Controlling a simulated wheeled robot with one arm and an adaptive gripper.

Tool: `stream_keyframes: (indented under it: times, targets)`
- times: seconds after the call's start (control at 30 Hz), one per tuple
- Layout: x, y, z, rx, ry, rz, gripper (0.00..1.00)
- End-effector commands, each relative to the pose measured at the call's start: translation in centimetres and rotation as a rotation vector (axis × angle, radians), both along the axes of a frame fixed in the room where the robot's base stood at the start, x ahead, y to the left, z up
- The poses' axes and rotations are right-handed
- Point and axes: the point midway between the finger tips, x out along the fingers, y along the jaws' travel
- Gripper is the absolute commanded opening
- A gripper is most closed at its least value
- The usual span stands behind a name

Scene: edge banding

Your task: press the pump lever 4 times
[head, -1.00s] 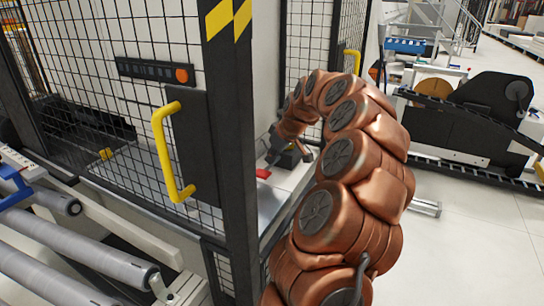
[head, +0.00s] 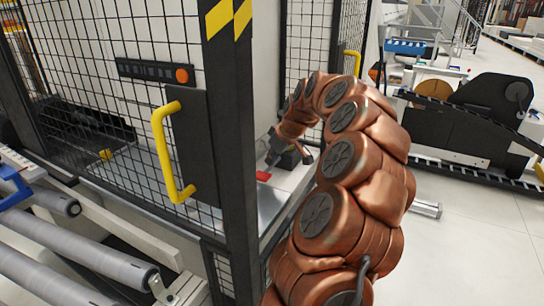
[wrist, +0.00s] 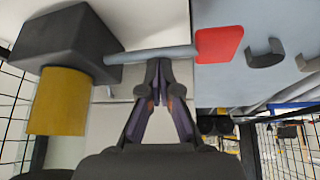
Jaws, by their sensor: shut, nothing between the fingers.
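The pump lever is a grey rod (wrist: 150,54) with a flat red tip (wrist: 219,44). It runs out of a dark block (wrist: 68,45) that has a yellow cylinder (wrist: 58,101) on it. My gripper (wrist: 160,66) is shut and empty, its fingertips right at the middle of the rod. I cannot tell for certain whether they touch it. There the rod and block are mostly hidden.
A black post (head: 230,150) and mesh guard with a yellow handle (head: 168,155) stand left of my arm. Rollers (head: 90,260) lie at the lower left. Dark hooks (wrist: 264,54) sit beyond the red tip.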

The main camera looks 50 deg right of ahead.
Motion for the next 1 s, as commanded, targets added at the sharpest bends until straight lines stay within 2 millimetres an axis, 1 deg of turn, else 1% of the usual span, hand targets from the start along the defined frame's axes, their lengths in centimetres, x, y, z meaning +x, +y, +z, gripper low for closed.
stream_keyframes:
  times: [0.27,1.0]
  targets:
    - [0.2,-0.5,0.9,0.000,0.001,0.000,0.00]
    - [0.7,-2.2,4.1,-0.002,-0.001,-0.001,0.00]
